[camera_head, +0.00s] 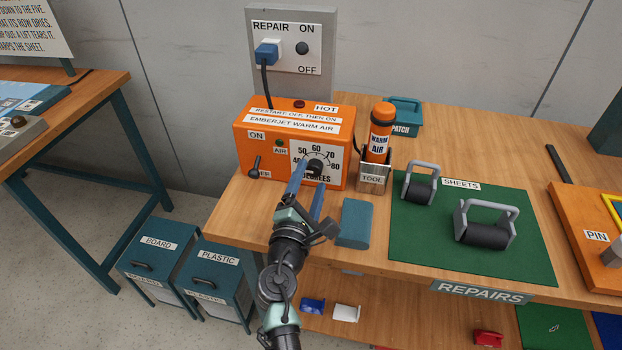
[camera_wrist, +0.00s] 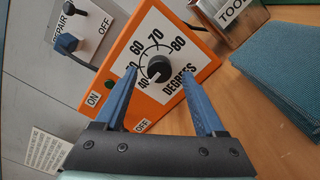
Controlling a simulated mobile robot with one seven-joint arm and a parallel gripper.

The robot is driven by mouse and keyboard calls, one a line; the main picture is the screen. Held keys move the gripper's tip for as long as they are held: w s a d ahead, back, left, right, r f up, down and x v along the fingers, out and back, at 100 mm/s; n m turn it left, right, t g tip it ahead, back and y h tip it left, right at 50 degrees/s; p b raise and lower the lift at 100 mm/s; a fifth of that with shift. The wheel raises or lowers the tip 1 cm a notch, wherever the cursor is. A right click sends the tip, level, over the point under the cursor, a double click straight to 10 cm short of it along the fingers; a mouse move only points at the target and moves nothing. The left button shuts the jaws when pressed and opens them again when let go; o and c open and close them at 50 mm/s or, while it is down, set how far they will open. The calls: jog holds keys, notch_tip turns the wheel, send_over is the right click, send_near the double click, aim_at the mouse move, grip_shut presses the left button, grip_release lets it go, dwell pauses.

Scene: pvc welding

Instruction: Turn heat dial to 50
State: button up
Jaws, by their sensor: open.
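The heat dial is a black knob (camera_head: 315,168) on a white scale plate on the front of the orange Emberjet Warm Air box (camera_head: 262,128). In the wrist view the knob (camera_wrist: 158,69) sits amid numbers from 40 to 80. A small light mark on it seems to lie toward the 40 side, but is too small to read surely. My gripper (camera_head: 312,176) is open and empty in front of the dial. In the wrist view its blue fingers (camera_wrist: 160,77) lie left and right of the knob, apart from it; the remaining depth is unclear.
A lever (camera_head: 254,165) near OFF is left of the dial. The warm air tool (camera_head: 380,135) stands in its holder to the right. A teal block (camera_head: 355,222) lies on the bench beside my gripper. A green mat (camera_head: 430,255) holds two rollers. A plugged-in wall outlet (camera_head: 290,45) is behind.

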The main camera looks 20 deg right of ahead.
jog(key=shift+w+d, duration=0.3)
jog(key=shift+w, duration=0.2)
grip_shut()
